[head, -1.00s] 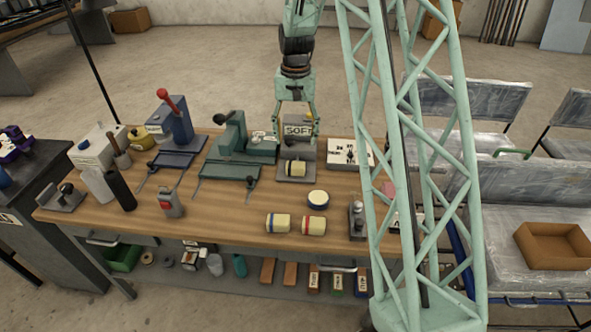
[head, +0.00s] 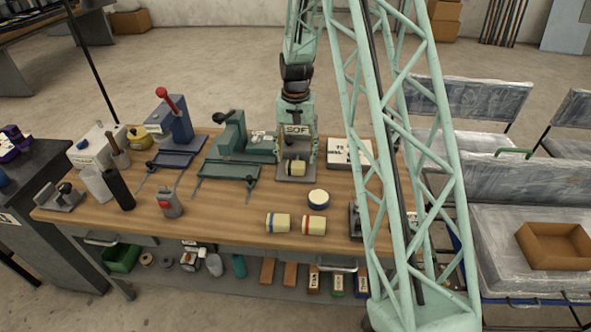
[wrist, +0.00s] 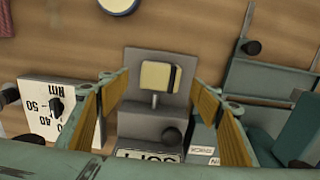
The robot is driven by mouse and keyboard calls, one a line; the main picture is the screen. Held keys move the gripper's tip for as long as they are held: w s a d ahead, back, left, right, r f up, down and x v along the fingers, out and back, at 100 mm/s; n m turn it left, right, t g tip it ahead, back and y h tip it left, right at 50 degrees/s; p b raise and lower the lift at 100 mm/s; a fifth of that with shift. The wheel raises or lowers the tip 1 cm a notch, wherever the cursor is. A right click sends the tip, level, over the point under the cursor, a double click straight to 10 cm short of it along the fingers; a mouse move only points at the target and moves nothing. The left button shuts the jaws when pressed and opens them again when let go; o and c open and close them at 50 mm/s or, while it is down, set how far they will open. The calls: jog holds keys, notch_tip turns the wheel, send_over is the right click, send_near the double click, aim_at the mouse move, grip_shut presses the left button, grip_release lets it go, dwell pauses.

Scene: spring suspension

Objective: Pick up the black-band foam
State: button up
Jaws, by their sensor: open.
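The black-band foam (head: 297,168) is a small cream cylinder lying sideways on a grey test stand (head: 296,179) with a sign reading "SOF". In the wrist view the foam (wrist: 156,76) sits on top of a thin post, its black band at the right end. My gripper (head: 298,160) is open and points down over the stand. In the wrist view its yellow-lined fingers (wrist: 160,72) stand to the left and right of the foam, with a gap on each side. Nothing is held.
A blue-banded foam (head: 278,223) and a red-banded foam (head: 314,225) lie nearer the bench front, with a round tin (head: 318,198) behind them. A green vise-like fixture (head: 232,155) stands left of the stand. A white dial box (head: 349,153) stands to the right.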

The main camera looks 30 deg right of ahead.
aim_at(296, 164)
dwell(0.3)
jog(key=shift+f+b, duration=0.55)
jog(key=shift+f, duration=2.05)
jog(key=shift+c, duration=0.2)
jog(key=c, duration=0.8)
